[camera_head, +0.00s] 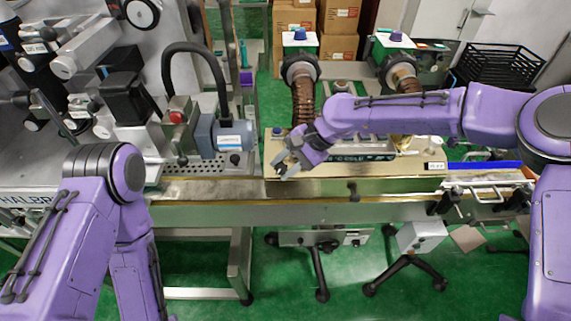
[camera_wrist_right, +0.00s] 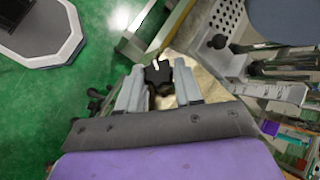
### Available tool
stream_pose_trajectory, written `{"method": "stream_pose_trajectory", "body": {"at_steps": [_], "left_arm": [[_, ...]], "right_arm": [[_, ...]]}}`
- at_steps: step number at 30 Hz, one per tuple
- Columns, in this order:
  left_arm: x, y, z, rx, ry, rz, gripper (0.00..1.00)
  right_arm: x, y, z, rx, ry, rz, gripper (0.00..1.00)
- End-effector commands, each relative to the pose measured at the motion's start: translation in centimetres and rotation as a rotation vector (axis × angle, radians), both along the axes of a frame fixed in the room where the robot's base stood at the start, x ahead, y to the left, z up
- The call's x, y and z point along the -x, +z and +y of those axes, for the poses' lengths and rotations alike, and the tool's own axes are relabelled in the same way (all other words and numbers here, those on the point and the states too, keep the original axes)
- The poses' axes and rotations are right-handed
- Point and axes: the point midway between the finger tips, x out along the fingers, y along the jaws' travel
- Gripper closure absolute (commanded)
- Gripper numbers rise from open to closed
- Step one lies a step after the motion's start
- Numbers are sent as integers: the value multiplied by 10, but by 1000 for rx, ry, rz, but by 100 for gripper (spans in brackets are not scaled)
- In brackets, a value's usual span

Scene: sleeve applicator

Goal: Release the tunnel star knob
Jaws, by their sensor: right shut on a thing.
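The black star knob (camera_wrist_right: 158,74) sits between the fingertips of my right gripper (camera_wrist_right: 158,88) in the right wrist view. It has several lobes and a light mark on top. The fingers are shut on it. In the head view my right gripper (camera_head: 287,163) is at the left end of the tan tunnel housing (camera_head: 350,186), and the knob is hidden there by the gripper. My left arm comes in at the lower left of the head view, but its gripper is out of the picture.
A conveyor (camera_head: 200,188) runs along the front of the tunnel. A labelling machine with a blue-grey motor (camera_head: 222,136) stands to the left. Two ribbed brown hoses (camera_head: 304,100) rise behind my right forearm. A black crate (camera_head: 497,64) is at the back right. Green floor lies in front.

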Motion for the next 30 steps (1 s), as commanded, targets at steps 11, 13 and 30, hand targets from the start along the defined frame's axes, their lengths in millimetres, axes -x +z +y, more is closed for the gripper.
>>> {"method": "stream_pose_trajectory", "body": {"at_steps": [11, 13, 30], "left_arm": [[0, 0, 0, 0, 0, 0, 100], [0, 0, 0, 0, 0, 0, 100], [0, 0, 0, 0, 0, 0, 100]], "right_arm": [[-3, 3, 5, 215, 278, -5, 96], [-3, 2, 5, 251, 323, -4, 96], [-3, 2, 8, 419, 544, -2, 96]]}}
